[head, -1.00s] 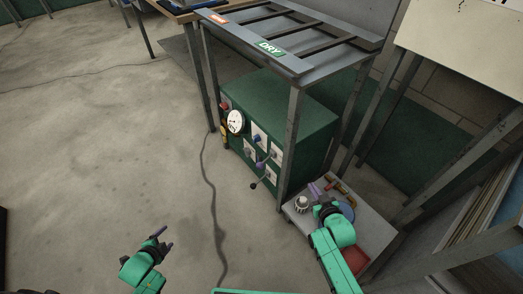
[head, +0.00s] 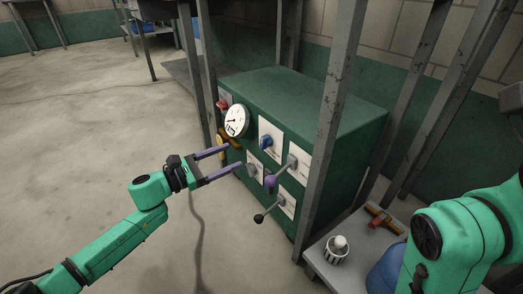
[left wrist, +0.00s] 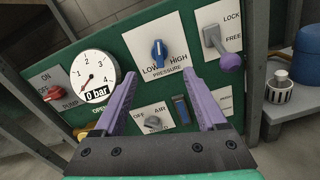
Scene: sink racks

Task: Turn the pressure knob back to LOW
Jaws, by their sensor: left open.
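The pressure knob (left wrist: 157,52) is blue and sits on a white plate marked LOW at left and HIGH at right. It stands about upright between the two words; its exact pointing is hard to tell. It also shows in the head view (head: 266,142) on the front of the green cabinet. My left gripper (head: 233,159) is open and empty in front of the panel, with its purple fingers pointing at it. In the left wrist view the left gripper (left wrist: 160,78) has its fingertips apart, below and either side of the knob. My right gripper is out of view.
The gauge (left wrist: 97,77) reads about 0 bar. A red pump switch (left wrist: 53,94), grey air knob (left wrist: 153,122) and purple-tipped lock lever (left wrist: 230,61) are close by. A rack post (head: 335,110) stands right of the panel. A low grey table (head: 325,265) holds a white-and-black item.

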